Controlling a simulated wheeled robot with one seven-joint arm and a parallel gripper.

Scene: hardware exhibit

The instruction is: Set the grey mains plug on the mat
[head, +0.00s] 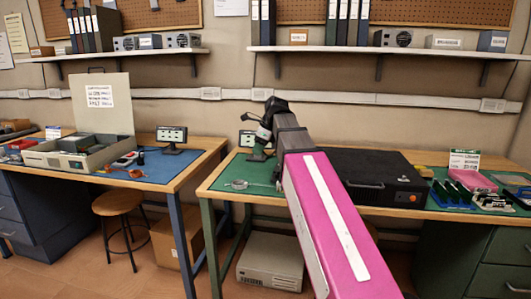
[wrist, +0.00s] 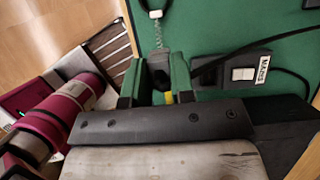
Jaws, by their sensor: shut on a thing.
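My gripper (wrist: 157,80), with green finger pads, is shut on a dark grey piece (wrist: 158,64) that I take for the grey mains plug. The fingers and wrist hide most of it, so its shape and tilt are unclear. In the head view my gripper (head: 265,125) is over the left part of the right-hand bench, at the end of the magenta arm. The green mat (wrist: 220,28) lies beyond the fingertips in the wrist view. It also covers the benchtop in the head view (head: 262,172). I cannot tell whether the held piece touches it.
A grey box labelled MAINS (wrist: 220,68) and a black cable lie right of my fingers. A coiled cord (wrist: 158,34) lies ahead. A black case (head: 375,178) stands right of my arm; a small display (head: 252,140) is behind my gripper.

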